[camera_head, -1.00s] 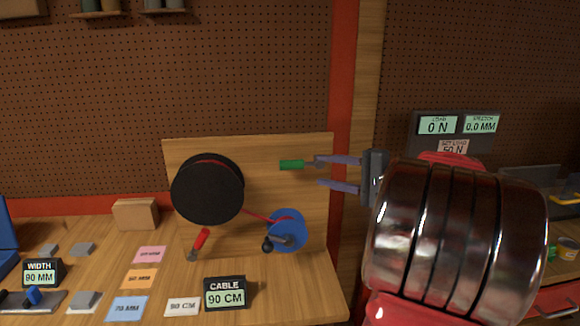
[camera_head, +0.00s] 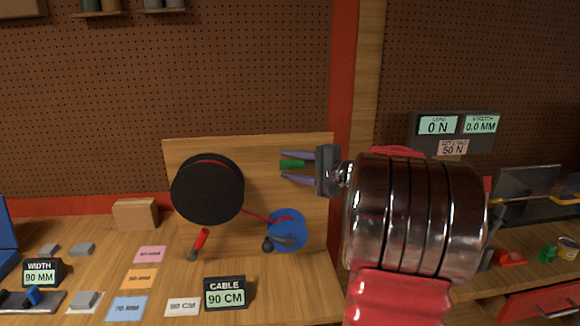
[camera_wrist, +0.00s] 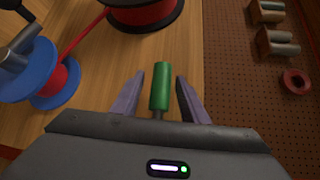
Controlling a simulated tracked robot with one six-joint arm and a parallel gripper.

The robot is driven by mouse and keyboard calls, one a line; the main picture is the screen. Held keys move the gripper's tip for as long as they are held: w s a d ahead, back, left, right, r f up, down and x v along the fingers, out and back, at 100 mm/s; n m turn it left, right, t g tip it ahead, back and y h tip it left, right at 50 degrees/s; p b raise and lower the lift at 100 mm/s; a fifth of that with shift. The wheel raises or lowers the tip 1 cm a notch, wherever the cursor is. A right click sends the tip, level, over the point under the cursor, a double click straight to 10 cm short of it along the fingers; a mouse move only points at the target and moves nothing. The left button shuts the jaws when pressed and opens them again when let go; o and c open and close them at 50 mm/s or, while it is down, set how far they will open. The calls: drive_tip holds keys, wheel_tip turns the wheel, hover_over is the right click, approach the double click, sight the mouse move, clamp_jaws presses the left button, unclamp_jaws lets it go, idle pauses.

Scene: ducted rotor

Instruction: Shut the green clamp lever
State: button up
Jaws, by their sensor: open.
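The green clamp lever (camera_head: 292,164) sticks out sideways in front of the upright wooden board in the head view. In the wrist view its green handle (camera_wrist: 160,86) points away from my gripper, with a thin grey stem behind it. My gripper (camera_head: 283,168) is open, with one purple finger above the lever and one below it. In the wrist view the fingers of my gripper (camera_wrist: 162,90) stand on either side of the handle, with a gap on both sides. The lever's pivot is hidden by my gripper.
A black reel (camera_head: 207,189) and a blue spool (camera_head: 286,230), joined by a red cable, are on the board (camera_head: 316,220). A red-handled lever (camera_head: 199,241) is below the reel. A cable display (camera_head: 225,292) stands on the bench. A load display (camera_head: 455,125) is at right.

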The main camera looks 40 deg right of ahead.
drive_tip(key=shift+c, duration=0.5)
drive_tip(key=c, duration=0.9)
clamp_jaws()
drive_tip(key=shift+a+f, duration=0.1)
drive_tip(key=shift+a, duration=0.05)
